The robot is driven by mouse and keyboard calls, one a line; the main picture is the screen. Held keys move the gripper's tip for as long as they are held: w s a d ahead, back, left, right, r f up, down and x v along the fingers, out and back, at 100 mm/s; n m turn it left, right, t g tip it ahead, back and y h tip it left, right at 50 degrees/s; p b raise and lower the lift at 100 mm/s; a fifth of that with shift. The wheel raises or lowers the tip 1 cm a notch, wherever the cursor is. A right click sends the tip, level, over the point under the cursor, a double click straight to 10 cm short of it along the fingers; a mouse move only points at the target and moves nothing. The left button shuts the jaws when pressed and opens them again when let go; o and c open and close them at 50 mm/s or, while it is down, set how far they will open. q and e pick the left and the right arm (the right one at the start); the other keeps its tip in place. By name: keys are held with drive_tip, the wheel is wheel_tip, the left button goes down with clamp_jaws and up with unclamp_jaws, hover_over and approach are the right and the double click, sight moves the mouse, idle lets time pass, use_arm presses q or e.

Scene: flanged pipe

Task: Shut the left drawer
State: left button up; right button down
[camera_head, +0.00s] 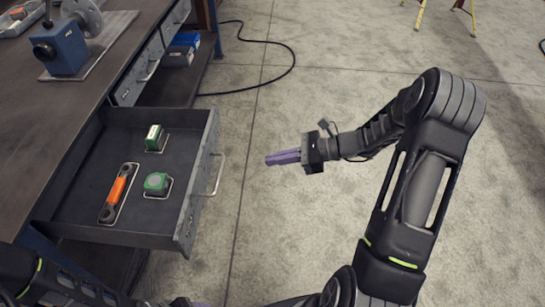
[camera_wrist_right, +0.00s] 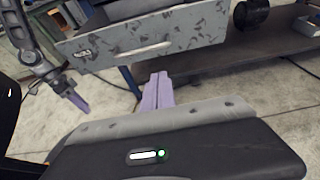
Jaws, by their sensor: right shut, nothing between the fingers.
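The open drawer (camera_head: 200,185) sticks out from the workbench on the left of the head view, with its handle (camera_head: 219,175) on the outer face. Its grey scuffed front (camera_wrist_right: 120,48) and handle (camera_wrist_right: 152,49) also show in the right wrist view. My right gripper (camera_head: 268,160) has its purple fingers together and empty, apart from the drawer front and to its right, pointing toward it. Its fingers show in the wrist view (camera_wrist_right: 157,80) below the drawer front. My left gripper (camera_wrist_right: 80,103) shows at the left of the wrist view; its finger gap is unclear.
In the drawer lie an orange-and-black tool (camera_head: 117,190), a green round-cornered item (camera_head: 156,182) and a green-and-white item (camera_head: 154,137). A blue vise (camera_head: 62,48) stands on the workbench (camera_head: 45,130).

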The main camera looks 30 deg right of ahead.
use_arm(q)
drive_tip(key=shift+r+p, duration=0.4)
drive_tip(key=shift+r, duration=0.05)
use_arm(e)
drive_tip(key=r+x, duration=0.2)
drive_tip(key=x, duration=0.9)
drive_tip(key=shift+w+a, duration=0.25)
drive_tip(key=shift+a, duration=0.15)
drive_tip(key=shift+f, duration=0.1)
